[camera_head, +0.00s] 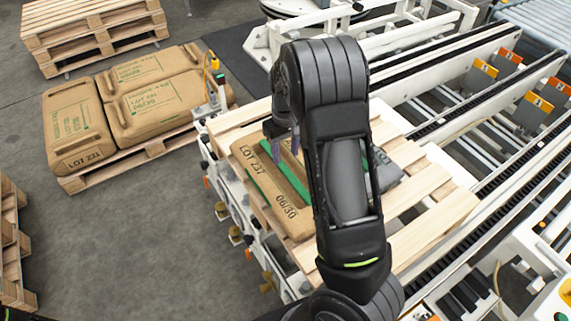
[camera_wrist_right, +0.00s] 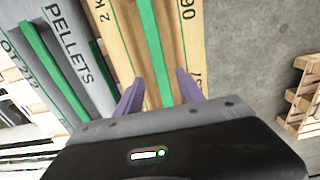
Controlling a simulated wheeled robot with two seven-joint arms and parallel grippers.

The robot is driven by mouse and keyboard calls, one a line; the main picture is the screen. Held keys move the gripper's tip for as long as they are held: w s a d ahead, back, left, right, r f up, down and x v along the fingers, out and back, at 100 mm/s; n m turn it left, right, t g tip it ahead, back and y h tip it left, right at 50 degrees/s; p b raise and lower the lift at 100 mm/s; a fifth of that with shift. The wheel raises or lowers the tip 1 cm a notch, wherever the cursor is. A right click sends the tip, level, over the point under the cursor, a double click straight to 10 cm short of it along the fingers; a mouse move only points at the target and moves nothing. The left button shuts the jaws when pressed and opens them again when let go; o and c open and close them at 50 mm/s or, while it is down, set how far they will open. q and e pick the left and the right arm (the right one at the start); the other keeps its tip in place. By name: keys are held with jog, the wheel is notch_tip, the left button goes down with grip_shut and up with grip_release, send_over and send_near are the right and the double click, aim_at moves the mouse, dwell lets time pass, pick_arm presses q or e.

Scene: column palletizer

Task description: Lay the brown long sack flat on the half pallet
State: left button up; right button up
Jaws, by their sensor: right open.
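A brown long sack (camera_head: 277,196), printed "LOT 237 06/30" and with a green band, lies flat on a slatted wooden pallet (camera_head: 433,216) at the station in the middle. My right gripper (camera_head: 285,148) is over the sack's far part, fingers pointing down. In the right wrist view its two purple fingers (camera_wrist_right: 160,90) are apart, one on each side of the green band, over the brown sack (camera_wrist_right: 121,35). I cannot tell whether they touch it. My right forearm hides part of the pallet and sacks. My left gripper is not in view. I cannot tell which pallet is the half pallet.
A grey sack (camera_wrist_right: 66,48) marked "PELLETS" lies beside the brown one. Several brown sacks (camera_head: 152,108) lie on a floor pallet (camera_head: 76,184) at left. An empty pallet stack (camera_head: 92,32) stands behind. Conveyor rails (camera_head: 468,118) are at right. Open floor lies at lower left.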

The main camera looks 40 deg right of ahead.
jog(key=shift+r, duration=1.7)
